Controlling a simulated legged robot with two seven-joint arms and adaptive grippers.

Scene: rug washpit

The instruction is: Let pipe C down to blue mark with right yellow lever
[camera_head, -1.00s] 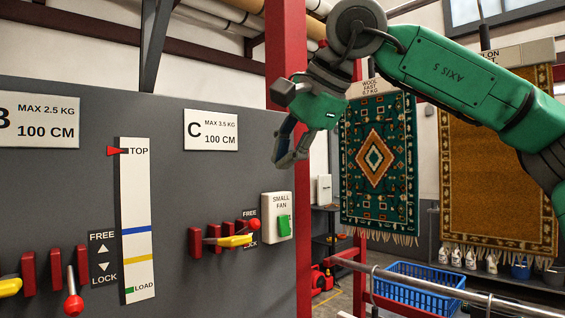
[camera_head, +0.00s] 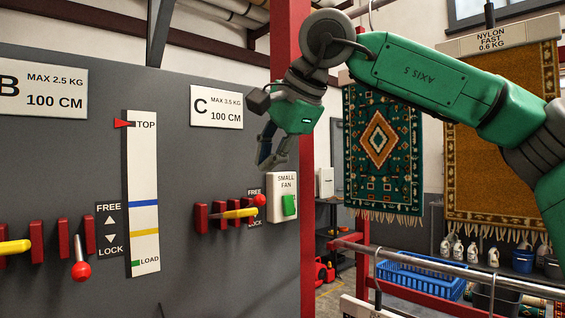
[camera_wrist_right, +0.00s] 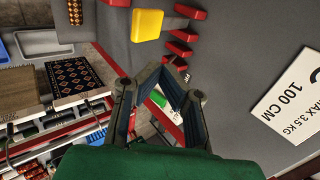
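The yellow lever (camera_head: 238,213) sits among red posts under the sign C (camera_head: 216,106). It also shows in the right wrist view (camera_wrist_right: 147,25). A red ball knob (camera_head: 260,200) is by its right end. The blue mark (camera_head: 144,203) is above the yellow mark (camera_head: 145,232). My right gripper (camera_head: 272,158) is open and empty, above and slightly right of the yellow lever, not touching it. The right wrist view shows its fingers (camera_wrist_right: 172,75) apart. My left gripper is out of view.
A small fan switch box (camera_head: 283,210) with a green switch is just right of the lever. Another yellow lever (camera_head: 14,247) and a red-knobbed lever (camera_head: 81,268) are at left. A red post (camera_head: 307,250), hanging rugs (camera_head: 383,170) and a rail (camera_head: 440,262) stand right.

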